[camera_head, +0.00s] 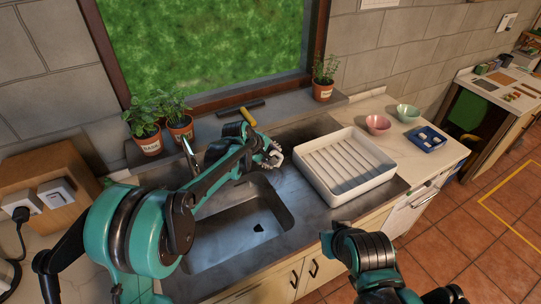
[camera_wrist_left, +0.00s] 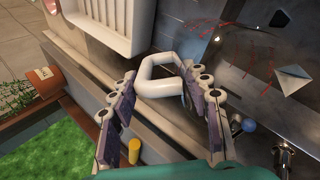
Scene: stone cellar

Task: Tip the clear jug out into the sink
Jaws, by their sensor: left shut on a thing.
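My left gripper (camera_head: 270,156) is over the back right part of the sink (camera_head: 228,258). In the left wrist view its fingers (camera_wrist_left: 165,100) are closed around a pale, bent handle (camera_wrist_left: 158,62). The clear jug (camera_wrist_left: 240,48) is see-through with thin red lines and lies beyond the handle, over the dark metal. Its outline is faint, so its tilt and contents cannot be told. In the head view the jug is hard to make out. My right arm is at the bottom right; its gripper is out of view.
A white drying rack (camera_head: 345,196) stands right of the sink. The tap (camera_head: 188,155) rises at its back left. Potted herbs (camera_head: 147,138) and a yellow-ended tool (camera_head: 248,117) are on the sill.

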